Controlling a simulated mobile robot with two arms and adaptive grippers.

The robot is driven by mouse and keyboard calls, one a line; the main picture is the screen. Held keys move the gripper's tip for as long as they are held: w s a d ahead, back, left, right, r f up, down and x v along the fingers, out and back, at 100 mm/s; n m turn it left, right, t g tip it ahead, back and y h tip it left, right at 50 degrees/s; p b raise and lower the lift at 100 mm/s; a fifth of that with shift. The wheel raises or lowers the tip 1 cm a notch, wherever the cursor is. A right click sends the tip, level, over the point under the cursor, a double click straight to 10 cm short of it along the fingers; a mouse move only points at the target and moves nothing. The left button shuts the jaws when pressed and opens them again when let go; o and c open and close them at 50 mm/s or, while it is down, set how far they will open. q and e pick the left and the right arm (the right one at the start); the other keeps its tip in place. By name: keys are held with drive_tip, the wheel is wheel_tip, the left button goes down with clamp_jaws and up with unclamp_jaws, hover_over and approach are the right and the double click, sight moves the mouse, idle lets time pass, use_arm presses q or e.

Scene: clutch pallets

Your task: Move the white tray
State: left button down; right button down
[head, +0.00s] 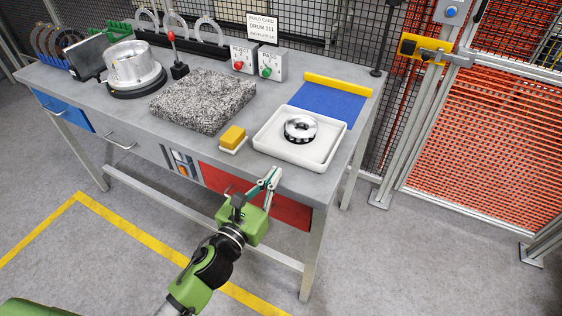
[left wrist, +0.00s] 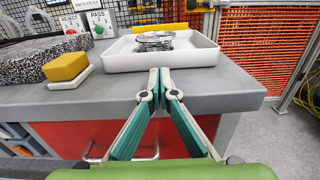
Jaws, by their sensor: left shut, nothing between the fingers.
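The white tray (head: 318,158) lies flat near the front right of the grey workbench, with a silver and black round part (head: 300,128) standing in it. In the left wrist view the white tray (left wrist: 205,56) is beyond the fingertips, with the round part (left wrist: 155,41) inside. My left gripper (head: 272,172) is shut and empty, in front of the bench's front edge and apart from the tray. Its fingers (left wrist: 160,75) meet at the tips in the left wrist view. My right gripper is not in view.
A yellow block on a small white dish (head: 234,150) sits left of the tray. A speckled stone slab (head: 205,98) lies further left. A blue mat (head: 328,103) with a yellow bar (head: 338,84) is behind the tray. REJECT and PASS boxes (head: 270,65) stand at the back. A red drawer (head: 285,208) is below.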

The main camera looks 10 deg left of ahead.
sight(286, 158)
use_arm(q)
drive_tip(key=x, duration=0.4)
drive_tip(key=shift+w+p, duration=0.15)
drive_tip(key=shift+p, duration=0.2)
drive_tip(key=shift+x, duration=1.85)
drive_tip(key=shift+f, duration=0.1)
drive_tip(key=shift+a, duration=0.1)
